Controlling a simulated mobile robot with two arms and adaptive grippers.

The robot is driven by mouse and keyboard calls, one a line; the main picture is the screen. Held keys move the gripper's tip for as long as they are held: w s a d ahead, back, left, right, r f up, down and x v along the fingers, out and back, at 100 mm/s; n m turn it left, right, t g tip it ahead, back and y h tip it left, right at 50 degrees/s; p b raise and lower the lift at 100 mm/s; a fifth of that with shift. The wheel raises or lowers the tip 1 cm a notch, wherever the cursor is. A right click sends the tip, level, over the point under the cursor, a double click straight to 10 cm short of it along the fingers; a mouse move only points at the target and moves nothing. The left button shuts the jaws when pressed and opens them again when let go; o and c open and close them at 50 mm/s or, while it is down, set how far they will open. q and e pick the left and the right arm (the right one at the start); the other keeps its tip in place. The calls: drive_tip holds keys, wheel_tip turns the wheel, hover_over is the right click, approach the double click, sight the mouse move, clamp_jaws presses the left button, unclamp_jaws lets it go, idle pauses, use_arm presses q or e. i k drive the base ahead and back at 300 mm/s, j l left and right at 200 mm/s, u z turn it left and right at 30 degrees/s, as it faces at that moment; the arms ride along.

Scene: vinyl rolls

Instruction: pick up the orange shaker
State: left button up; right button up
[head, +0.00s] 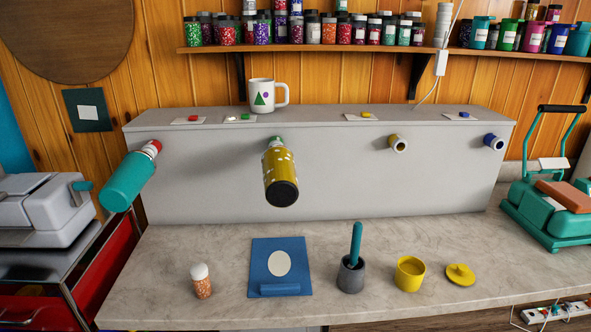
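The orange shaker (202,283) stands upright on the counter at the front left. It has a clear body with orange contents and a white rounded cap. Neither of my grippers shows in the head view, and nothing touches or covers the shaker.
A blue mat (262,250) lies to its right, then a grey mortar with a teal pestle (356,245), a yellow cup (409,274) and a yellow lid (460,275). A teal bottle (131,181) and a yellow bottle (279,177) stick out from the grey box (330,170) behind.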

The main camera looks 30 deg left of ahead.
sight(198, 275)
drive_tip(key=u, duration=1.55)
